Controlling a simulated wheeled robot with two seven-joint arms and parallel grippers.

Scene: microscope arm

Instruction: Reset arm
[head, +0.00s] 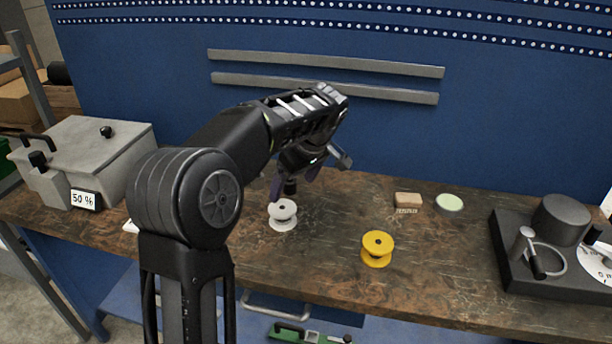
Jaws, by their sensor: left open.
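My left arm reaches across the middle of the head view. Its gripper (293,187) points down over the bench, with its two purplish fingers apart. A small dark piece shows between the fingers; I cannot tell whether it is part of the gripper. A white spool (283,222) stands upright on the bench just below and in front of the fingers, and nothing grips it. My right gripper is not in view.
A yellow spool (376,254) stands on the wooden bench (330,215). Behind it lie a brush (408,201) and a pale green round dish (449,203). A grey box with a "50 %" label (86,200) stands left; a dark device (545,250) stands right.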

